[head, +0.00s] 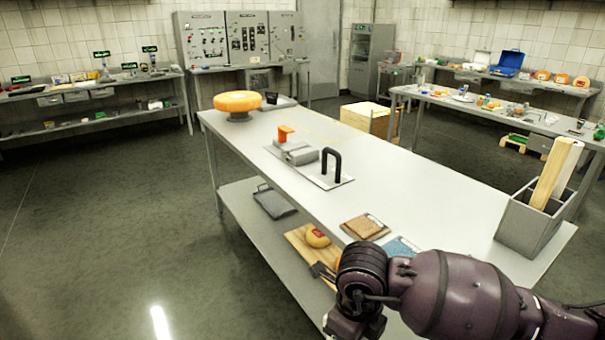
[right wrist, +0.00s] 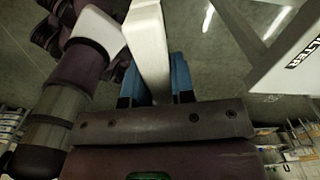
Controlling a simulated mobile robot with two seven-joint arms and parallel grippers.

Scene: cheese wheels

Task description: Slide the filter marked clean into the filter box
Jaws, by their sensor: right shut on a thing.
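In the right wrist view, my right gripper (right wrist: 155,88) has its blue fingers shut on a long white bar-like thing (right wrist: 149,40); no marking shows on it, so I cannot tell if it is the clean filter. In the head view, my right wrist is at the table's front edge and hides the fingers. A brown panel (head: 365,227) and a blue panel (head: 402,246), both possibly filters, lie flat near that edge. A pale surface with letters reading like "FILTER" (right wrist: 305,52) is apart from the fingers at the right wrist view's right; it may be the filter box. My left gripper is out of view.
A grey bin (head: 525,228) with upright slabs stands at the table's right end. A grey fixture with a black handle (head: 331,166) sits mid-table, and an orange cheese wheel (head: 238,101) at the far end. The lower shelf (head: 245,205) holds a board with cheese. The tabletop's middle right is clear.

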